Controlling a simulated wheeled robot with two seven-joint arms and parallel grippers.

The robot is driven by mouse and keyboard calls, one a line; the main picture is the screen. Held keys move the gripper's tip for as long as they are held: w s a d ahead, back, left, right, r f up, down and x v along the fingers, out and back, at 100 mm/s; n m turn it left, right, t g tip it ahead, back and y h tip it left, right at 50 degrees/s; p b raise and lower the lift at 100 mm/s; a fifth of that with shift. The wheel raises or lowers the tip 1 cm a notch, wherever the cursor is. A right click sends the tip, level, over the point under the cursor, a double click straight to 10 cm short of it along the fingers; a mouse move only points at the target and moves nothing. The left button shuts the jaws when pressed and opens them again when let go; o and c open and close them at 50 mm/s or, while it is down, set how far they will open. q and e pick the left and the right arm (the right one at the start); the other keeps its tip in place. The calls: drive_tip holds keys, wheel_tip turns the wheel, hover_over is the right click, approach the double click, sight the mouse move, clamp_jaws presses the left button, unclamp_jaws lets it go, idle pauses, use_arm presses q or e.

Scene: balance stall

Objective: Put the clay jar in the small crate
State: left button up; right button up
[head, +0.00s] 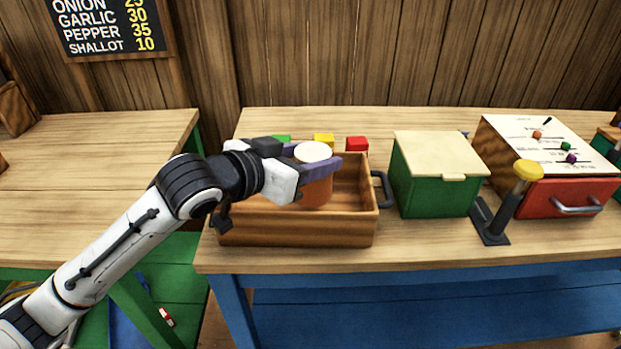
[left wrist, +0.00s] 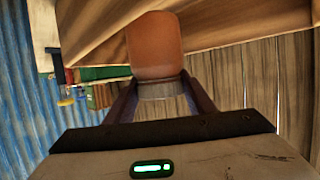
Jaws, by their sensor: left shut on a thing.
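The clay jar (head: 317,192) is orange-brown with a pale top. It is upright within the opening of the small wooden crate (head: 297,231), towards its middle. My left gripper (head: 318,166) comes in over the crate's left side and is shut on the jar near its top. In the left wrist view the jar's orange body (left wrist: 153,45) extends beyond the fingers, with its pale part between them. My right gripper is not in view.
Behind the crate are green (head: 281,139), yellow (head: 324,139) and red (head: 357,144) blocks. To its right are a green lidded box (head: 433,188), a yellow-knobbed lever (head: 511,204) and a red drawer unit (head: 568,197).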

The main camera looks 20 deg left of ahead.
use_arm(q)
drive_tip(key=shift+f+b, duration=0.3)
drive_tip(key=shift+f, duration=1.45)
drive_tip(key=o, duration=1.3)
drive_tip(key=shift+f, duration=0.2)
drive_tip(key=shift+c, duration=0.2)
drive_tip(key=shift+r, duration=0.1)
drive_tip(key=shift+s+a+r, duration=0.1)
drive_tip(key=shift+s, duration=0.05)
drive_tip(key=v, duration=1.1)
drive_tip(key=shift+s+a+r, duration=0.1)
drive_tip(key=shift+s, duration=0.25)
